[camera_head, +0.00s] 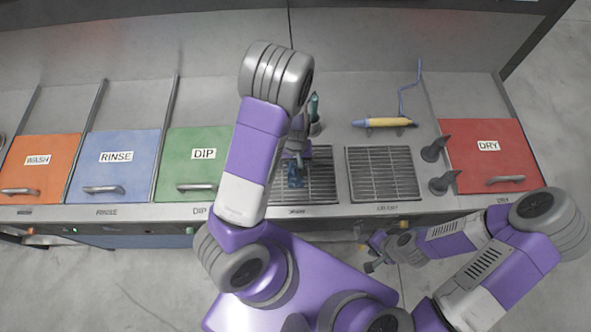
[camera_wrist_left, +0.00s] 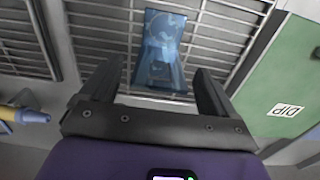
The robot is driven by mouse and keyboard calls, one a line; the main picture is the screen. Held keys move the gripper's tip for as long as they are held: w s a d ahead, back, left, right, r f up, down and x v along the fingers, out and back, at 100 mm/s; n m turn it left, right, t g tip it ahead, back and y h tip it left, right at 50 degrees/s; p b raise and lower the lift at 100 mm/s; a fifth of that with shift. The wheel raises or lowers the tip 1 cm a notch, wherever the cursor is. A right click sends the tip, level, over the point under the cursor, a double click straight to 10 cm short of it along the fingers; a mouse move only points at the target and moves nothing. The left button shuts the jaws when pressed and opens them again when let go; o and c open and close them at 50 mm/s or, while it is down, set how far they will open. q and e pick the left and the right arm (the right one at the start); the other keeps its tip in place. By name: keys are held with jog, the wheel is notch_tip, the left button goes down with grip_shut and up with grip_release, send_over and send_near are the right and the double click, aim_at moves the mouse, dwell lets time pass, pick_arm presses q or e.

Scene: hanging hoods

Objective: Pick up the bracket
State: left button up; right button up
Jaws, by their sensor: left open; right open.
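The bracket looks like a blue, partly see-through flat piece (camera_wrist_left: 160,50) on a metal grate (camera_wrist_left: 215,35) in the left wrist view. In the head view the bracket (camera_head: 295,181) lies on the left grate (camera_head: 320,180), partly hidden by my left arm. My left gripper (camera_wrist_left: 157,76) is open, its two fingers apart on either side of the near end of the bracket. I cannot tell whether the fingers are at its height. In the head view my left gripper (camera_head: 297,158) is just behind the bracket. My right gripper (camera_head: 367,257) is open and empty in front of the counter.
Orange (camera_head: 38,165), blue (camera_head: 118,163), green (camera_head: 197,160) and red (camera_head: 490,155) lids line the counter. A second grate (camera_head: 383,174) is bare. A yellow tool (camera_head: 385,122) with a blue hose lies behind it. Dark nozzles (camera_head: 437,148) stand near the red lid.

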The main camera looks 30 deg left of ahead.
aim_at(294, 181)
pick_arm(q)
jog(key=shift+f, duration=1.6)
jog(key=shift+c, duration=0.4)
jog(key=c, duration=1.3)
